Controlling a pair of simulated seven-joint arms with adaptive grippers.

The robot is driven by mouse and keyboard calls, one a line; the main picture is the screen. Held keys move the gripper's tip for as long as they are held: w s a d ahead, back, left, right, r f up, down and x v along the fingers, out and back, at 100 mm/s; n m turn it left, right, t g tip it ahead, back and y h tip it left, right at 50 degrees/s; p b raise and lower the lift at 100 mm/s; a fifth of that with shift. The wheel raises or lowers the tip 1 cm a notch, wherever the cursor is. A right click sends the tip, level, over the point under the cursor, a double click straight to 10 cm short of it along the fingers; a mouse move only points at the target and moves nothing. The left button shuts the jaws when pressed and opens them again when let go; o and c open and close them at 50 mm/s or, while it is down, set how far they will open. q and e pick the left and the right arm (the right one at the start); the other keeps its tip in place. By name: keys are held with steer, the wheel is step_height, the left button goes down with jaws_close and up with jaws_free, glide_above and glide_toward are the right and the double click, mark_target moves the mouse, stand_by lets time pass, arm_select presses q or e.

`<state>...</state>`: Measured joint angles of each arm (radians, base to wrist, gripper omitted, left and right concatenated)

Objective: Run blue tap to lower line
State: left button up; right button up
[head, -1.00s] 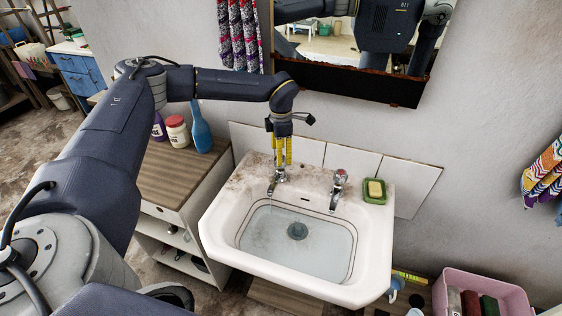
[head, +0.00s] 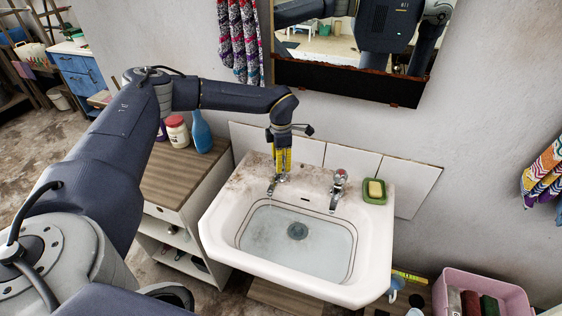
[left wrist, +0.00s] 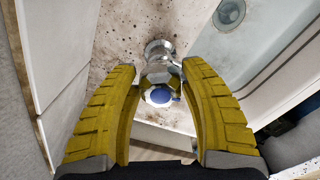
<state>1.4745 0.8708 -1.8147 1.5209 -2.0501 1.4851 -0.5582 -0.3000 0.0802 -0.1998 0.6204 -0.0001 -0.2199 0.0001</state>
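The blue tap (left wrist: 162,95), chrome with a blue cap, is on the left of the washbasin's back ledge; it also shows in the head view (head: 273,188). My left gripper (left wrist: 161,72) points down over it, its yellow fingers open on either side of the tap head with gaps showing; it is also in the head view (head: 281,172). The white basin (head: 377,240) holds clear, pale water (head: 310,262) over the drain. Dark lines (head: 353,240) run around its inner wall; the exact water level against them is hard to tell. My right gripper is not in view.
A second chrome tap (head: 338,186) stands to the right, beside a green soap dish (head: 375,197) with yellow soap. A wooden-topped cabinet (head: 170,178) with bottles is at left. A mirror (head: 350,75) hangs above. A pink crate (head: 490,285) is at lower right.

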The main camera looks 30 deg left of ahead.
arm_select(q)
steer(key=c, duration=0.8)
steer(key=shift+m, duration=1.1)
steer(key=o, duration=1.3)
step_height(320, 180, up, 12)
steer(key=shift+r, duration=0.1)
